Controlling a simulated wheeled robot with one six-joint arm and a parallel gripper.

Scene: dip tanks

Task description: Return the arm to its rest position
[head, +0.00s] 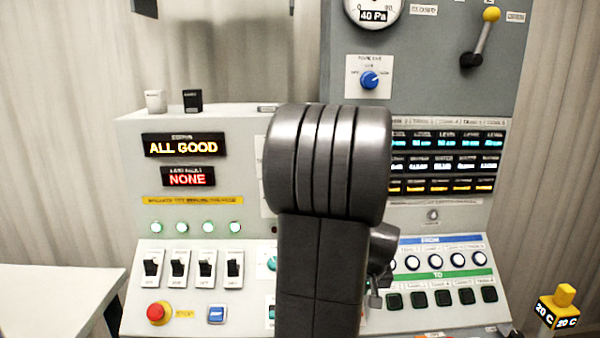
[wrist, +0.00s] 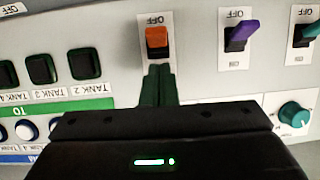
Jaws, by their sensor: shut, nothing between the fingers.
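My arm rises in the middle of the head view and covers the centre of the control panel (head: 130,200). The gripper itself is mostly hidden there behind my arm. In the wrist view my gripper (wrist: 158,70) is shut, with its two dark green fingers together and nothing between them. The fingertips show just below an orange switch (wrist: 157,37) in the picture. I cannot tell whether they touch it or the panel. The panel appears upside down in the wrist view.
A purple switch (wrist: 242,32), a teal switch (wrist: 307,32) and a teal knob (wrist: 293,115) are to the right in the wrist view. Dark tank buttons (wrist: 84,64) are at left. In the head view a red stop button (head: 158,312) and a yellow-topped block (head: 560,309) stand at the sides.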

